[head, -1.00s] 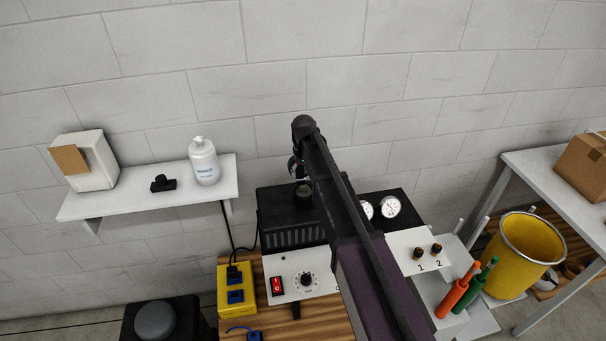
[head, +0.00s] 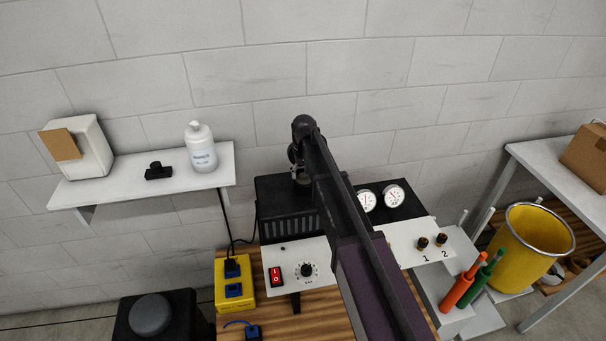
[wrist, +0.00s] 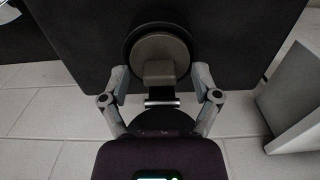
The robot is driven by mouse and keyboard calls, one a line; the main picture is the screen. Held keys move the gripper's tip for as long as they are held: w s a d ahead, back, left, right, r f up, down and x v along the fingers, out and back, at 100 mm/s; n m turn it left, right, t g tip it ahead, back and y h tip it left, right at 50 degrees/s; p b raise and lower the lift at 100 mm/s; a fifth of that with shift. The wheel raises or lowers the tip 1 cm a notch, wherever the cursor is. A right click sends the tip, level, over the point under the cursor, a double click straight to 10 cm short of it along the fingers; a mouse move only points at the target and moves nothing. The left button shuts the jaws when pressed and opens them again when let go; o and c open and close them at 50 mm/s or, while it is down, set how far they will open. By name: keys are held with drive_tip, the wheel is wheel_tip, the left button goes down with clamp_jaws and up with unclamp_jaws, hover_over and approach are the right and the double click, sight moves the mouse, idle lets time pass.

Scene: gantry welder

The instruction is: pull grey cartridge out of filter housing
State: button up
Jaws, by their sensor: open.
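The grey cartridge (wrist: 150,50) shows in the wrist view as a round grey face with a raised grip tab at its lower middle. It sits inside the dark round ring of the filter housing (wrist: 131,38), on a black panel. My gripper (wrist: 160,78) is open, with one finger on each side of the tab and a visible gap to each. I cannot tell how far the fingertips are from the cartridge in depth. In the head view my gripper (head: 298,160) is small and partly hidden by my arm, above a black vented box (head: 280,195). The cartridge cannot be made out there.
A wall shelf (head: 120,187) at left holds a white bottle (head: 201,150). A white panel with a red switch (head: 276,275) and gauges (head: 393,196) flank my arm. A yellow bin (head: 534,245) stands at right. A light grey block (wrist: 300,105) is at the wrist view's right.

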clamp_jaws()
idle(0.3)
drive_tip(key=shift+r+p, duration=3.75)
